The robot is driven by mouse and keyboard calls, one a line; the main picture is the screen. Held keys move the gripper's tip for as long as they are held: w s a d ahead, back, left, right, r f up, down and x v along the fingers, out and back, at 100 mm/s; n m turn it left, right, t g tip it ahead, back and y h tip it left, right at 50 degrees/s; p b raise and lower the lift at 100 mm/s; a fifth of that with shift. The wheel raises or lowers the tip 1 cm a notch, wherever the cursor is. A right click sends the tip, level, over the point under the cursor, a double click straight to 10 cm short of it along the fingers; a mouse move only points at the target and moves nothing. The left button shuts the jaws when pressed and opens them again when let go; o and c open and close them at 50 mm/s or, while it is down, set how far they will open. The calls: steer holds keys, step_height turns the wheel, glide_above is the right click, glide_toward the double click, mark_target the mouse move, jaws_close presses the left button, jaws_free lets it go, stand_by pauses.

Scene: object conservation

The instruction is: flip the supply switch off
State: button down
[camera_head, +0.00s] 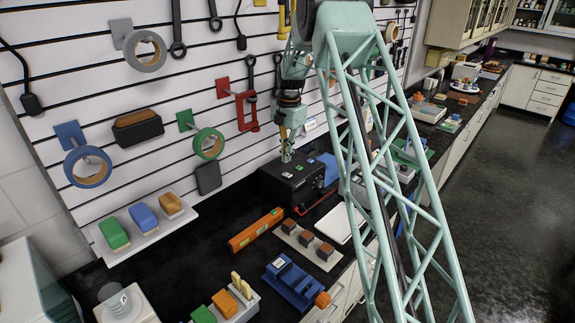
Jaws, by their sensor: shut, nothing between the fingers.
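A black box-shaped unit (278,190), likely the supply, stands on the dark bench against the slatted wall. Small coloured parts and a pale label show on its top and front, but they are too small for me to tell which is the switch or how it is set. My gripper (286,156) points down at the top of the unit, close above its back left part. It is shut and holds nothing. I cannot tell whether the fingertips touch the unit.
An orange level (256,230), a blue vise-like tool (293,284) and a tray with dark blocks (307,243) lie in front of the unit. Tape rolls (146,52) and tools hang on the wall. My arm's lattice link crosses the view and hides part of the bench.

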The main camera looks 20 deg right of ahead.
step_height(320, 180, up, 8)
steer(key=shift+w+a+f+b, duration=0.2)
steer(key=shift+w+f+b, duration=0.05)
steer(key=shift+w+b, duration=0.2)
stand_by(0.5)
steer(key=s+a+r+m+b, duration=0.4)
steer(key=s+a+r+m, duration=0.3)
steer(key=s+r, duration=0.65)
steer(key=s+a+r+m+t+b, duration=0.15)
steer(key=s+a, duration=0.25)
steer(key=s, duration=0.5)
steer(key=s+a+r+m+b, duration=0.3)
steer(key=s, duration=0.5)
steer(key=s+a+f+m+b, duration=0.2)
steer(key=s+f+m, duration=0.1)
steer(key=s, duration=0.9)
steer(key=s+a+f+m+t+b, duration=0.1)
steer(key=s+a+f+m+b, duration=0.1)
steer(key=s, duration=1.1)
steer(key=s+a+f+m+t+b, duration=0.1)
steer(key=s+a+f+m+b, duration=0.2)
steer(key=s, duration=0.9)
step_height(320, 180, down, 3)
steer(key=m, duration=0.3)
steer(key=shift+s+b, duration=0.25)
steer(key=shift+b, duration=0.05)
